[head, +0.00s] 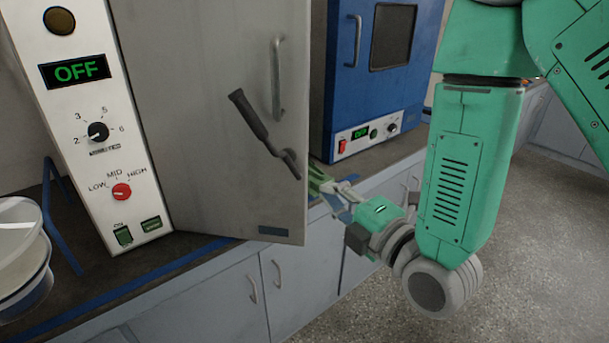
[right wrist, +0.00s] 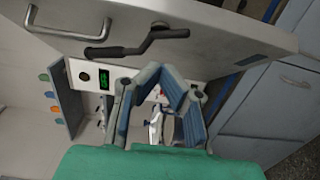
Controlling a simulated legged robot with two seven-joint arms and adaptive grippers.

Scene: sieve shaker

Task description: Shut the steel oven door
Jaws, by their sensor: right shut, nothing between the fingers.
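The steel oven door (head: 200,100) is a large grey panel in the head view, swung out over the counter's front edge. It carries a vertical bar handle (head: 277,80) and a dark lever (head: 262,130). In the right wrist view the door (right wrist: 220,25) spans the top, with its lever (right wrist: 135,44) near the fingers. The control panel (head: 100,125) beside it reads OFF. My right gripper (head: 320,182) is shut and empty, just right of the door's lower free edge. Its fingers (right wrist: 172,85) show in the wrist view; I cannot tell whether they touch the door. My left gripper is out of view.
A blue oven (head: 350,75) stands on the counter to the right, behind my right gripper. Round pale pans (head: 20,250) sit at the left edge. Grey cabinets (head: 225,295) lie below the counter. Open floor (head: 520,250) is at the right.

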